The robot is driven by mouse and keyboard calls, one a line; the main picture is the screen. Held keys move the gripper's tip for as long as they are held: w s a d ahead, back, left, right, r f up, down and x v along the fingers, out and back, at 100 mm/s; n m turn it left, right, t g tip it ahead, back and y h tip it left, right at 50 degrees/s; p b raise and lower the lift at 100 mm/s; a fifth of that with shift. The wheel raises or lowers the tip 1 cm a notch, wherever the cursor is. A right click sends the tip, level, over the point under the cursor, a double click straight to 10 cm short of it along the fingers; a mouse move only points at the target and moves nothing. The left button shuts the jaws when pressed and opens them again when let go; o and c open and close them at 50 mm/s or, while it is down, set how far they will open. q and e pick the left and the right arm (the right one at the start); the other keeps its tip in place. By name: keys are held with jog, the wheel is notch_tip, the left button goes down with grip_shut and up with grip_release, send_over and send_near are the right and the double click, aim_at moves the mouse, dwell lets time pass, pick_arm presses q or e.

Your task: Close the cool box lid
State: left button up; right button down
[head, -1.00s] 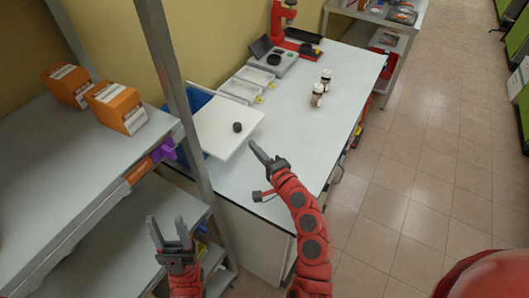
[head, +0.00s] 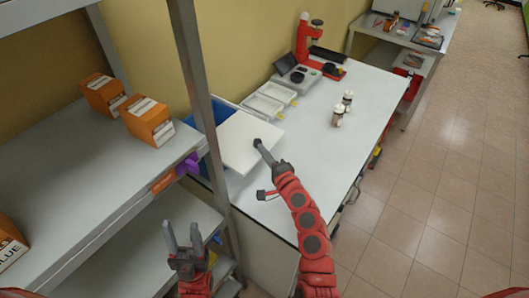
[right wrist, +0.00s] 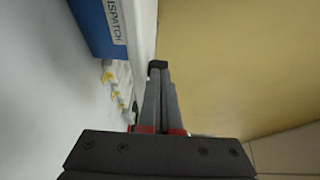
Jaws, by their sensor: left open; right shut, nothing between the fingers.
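The cool box (head: 199,118) is blue and stands at the bench's near left end, partly behind the shelf post. Its white lid (head: 238,150) is out of line with the box, leaving blue showing along the left and back. My right gripper (head: 262,151) is shut and empty, its tips at the lid's dark knob (head: 257,142). In the right wrist view the black knob (right wrist: 158,65) shows at the fingertips, beside the pale lid (right wrist: 146,30) and the blue box wall (right wrist: 88,22). Contact is unclear. My left gripper (head: 182,238) is open and empty by the shelf.
The grey shelf (head: 70,165) with orange boxes (head: 148,121) and its upright post (head: 200,90) stand left of the bench. White trays (head: 268,102), a red-and-grey instrument (head: 305,65) and small bottles (head: 338,113) stand further back. The bench (head: 330,150) is clear right of the lid.

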aim_at(227, 136)
jog(key=w+a+b, duration=0.1)
jog(key=w+a, duration=0.2)
jog(key=a, duration=0.1)
jog(key=w+a+b, duration=0.2)
jog(key=w+a, duration=0.1)
jog(key=a, duration=0.1)
jog(key=w+a+b, duration=0.1)
jog(key=w+a, duration=0.1)
jog(key=a, duration=0.2)
jog(key=shift+w+a+b, duration=0.1)
jog(key=shift+w+b, duration=0.2)
jog(key=shift+w, duration=0.1)
jog(key=shift+w+a, duration=0.15)
jog(key=shift+a, duration=0.05)
jog(key=shift+r, duration=0.2)
jog(key=shift+r, duration=0.15)
